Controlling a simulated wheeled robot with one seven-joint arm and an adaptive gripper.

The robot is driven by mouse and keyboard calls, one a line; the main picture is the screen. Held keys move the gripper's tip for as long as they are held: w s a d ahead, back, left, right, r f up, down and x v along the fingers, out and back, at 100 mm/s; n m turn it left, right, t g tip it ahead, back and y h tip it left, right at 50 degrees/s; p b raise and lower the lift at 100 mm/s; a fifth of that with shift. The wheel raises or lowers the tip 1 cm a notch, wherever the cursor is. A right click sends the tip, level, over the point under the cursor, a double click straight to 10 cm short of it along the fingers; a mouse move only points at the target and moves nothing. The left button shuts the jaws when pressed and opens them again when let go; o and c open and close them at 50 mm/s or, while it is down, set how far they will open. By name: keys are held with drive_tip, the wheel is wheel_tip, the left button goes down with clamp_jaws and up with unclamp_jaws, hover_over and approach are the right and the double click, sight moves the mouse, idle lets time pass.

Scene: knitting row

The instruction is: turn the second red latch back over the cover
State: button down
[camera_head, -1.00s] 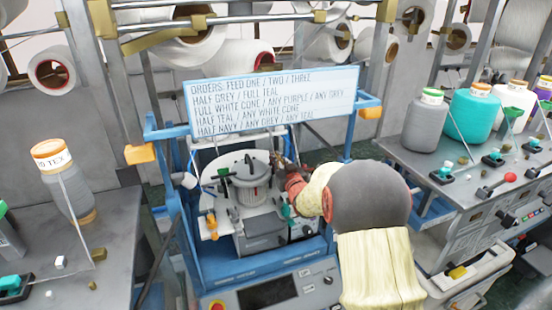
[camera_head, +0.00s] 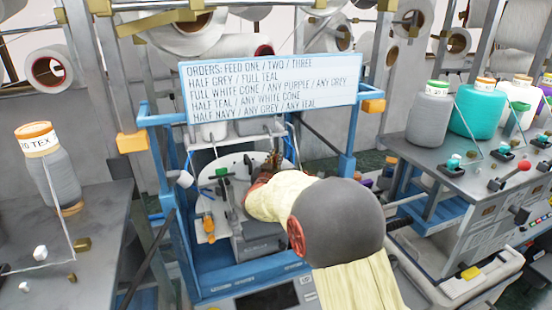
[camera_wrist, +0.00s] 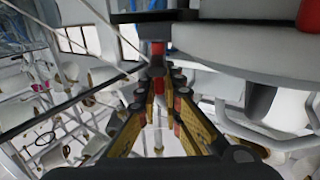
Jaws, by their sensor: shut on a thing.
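My gripper (camera_wrist: 165,88) is shut on a narrow red latch (camera_wrist: 158,50) at the edge of a round grey cover (camera_wrist: 240,45) in the wrist view. The latch stands roughly upright between the fingertips, with a dark part at its lower end. A second red piece (camera_wrist: 311,14) shows at the top right corner. In the head view my gripper (camera_head: 271,162) reaches over the round machine top in the blue frame. My arm hides most of the cover and the latches there.
The blue frame (camera_head: 180,215) surrounds the machine, with an order sign (camera_head: 270,85) above it. Side tables hold a grey cone (camera_head: 55,175) at left and several cones at right.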

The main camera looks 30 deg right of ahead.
drive_tip(key=shift+r+m+g+h+p, duration=0.1)
drive_tip(key=shift+m+g+h+p, duration=1.85)
drive_tip(key=shift+g, duration=0.65)
drive_tip(key=shift+m, duration=0.25)
drive_tip(key=c, duration=1.9)
unclamp_jaws()
drive_tip(key=shift+v, duration=3.75)
drive_tip(key=shift+w, duration=0.1)
